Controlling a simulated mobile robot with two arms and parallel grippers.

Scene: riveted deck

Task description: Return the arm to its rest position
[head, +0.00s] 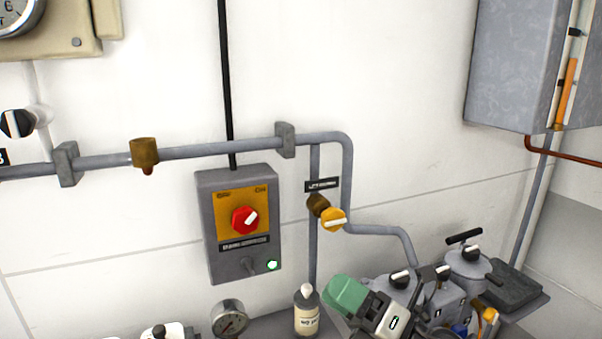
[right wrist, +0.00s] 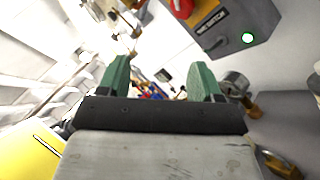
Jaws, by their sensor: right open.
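My right gripper (head: 346,295) is at the lower middle of the head view, with its green finger pads pointing up and to the left. In the right wrist view its two green fingers (right wrist: 160,80) are spread wide apart with nothing held between them. In the head view it is just right of a small white-capped bottle (head: 306,314) and in front of grey machinery; I cannot tell whether it touches anything. My left gripper is in neither view.
A grey switch box (head: 213,264) with a red knob (head: 244,220) is on the wall, left of a pipe valve with a yellow knob (head: 333,219). Grey machinery (head: 467,269) stands right of my gripper. A round gauge (head: 229,319) is at lower left. A grey cabinet (head: 512,60) hangs upper right.

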